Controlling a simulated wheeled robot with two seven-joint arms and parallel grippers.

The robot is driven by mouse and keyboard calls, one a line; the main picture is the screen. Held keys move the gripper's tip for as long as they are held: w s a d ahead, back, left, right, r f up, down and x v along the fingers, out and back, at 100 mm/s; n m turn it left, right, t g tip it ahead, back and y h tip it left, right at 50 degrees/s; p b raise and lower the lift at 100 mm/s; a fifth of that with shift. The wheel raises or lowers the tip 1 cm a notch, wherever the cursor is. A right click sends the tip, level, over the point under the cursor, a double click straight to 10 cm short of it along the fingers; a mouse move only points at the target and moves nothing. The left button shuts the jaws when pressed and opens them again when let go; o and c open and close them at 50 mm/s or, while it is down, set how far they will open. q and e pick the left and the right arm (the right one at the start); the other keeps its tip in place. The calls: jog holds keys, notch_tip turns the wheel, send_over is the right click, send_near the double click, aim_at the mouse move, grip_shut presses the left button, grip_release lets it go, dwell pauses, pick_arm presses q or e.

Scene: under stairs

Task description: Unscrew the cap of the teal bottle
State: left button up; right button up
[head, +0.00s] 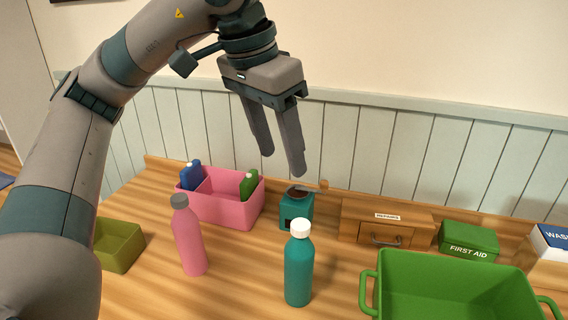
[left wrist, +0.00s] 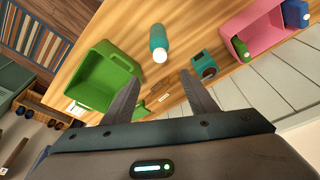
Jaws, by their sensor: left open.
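The teal bottle (head: 298,272) stands upright on the wooden table, with its white cap (head: 300,229) on top. In the left wrist view the teal bottle (left wrist: 157,38) lies beyond my fingertips, its white cap (left wrist: 160,56) facing the camera. My left gripper (head: 282,165) is open and empty, above and behind the bottle, well clear of it. Its two fingers also show in the left wrist view (left wrist: 160,88). My right gripper is in neither view.
A pink bottle (head: 189,240) with a grey cap stands left of the teal one. A green crate (head: 450,268) is close on the right. Behind are a pink caddy (head: 232,212), a teal grinder-like box (head: 296,209), a wooden drawer box (head: 350,222) and a first aid box (head: 468,241).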

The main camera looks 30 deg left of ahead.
aim_at(300, 224)
pick_arm(q)
jog(key=shift+f, duration=0.1)
jog(key=p+x, duration=0.4)
jog(key=x, duration=1.3)
jog(key=shift+w+f+p, duration=0.1)
jog(key=shift+w+p, duration=0.05)
jog(key=shift+p, duration=0.2)
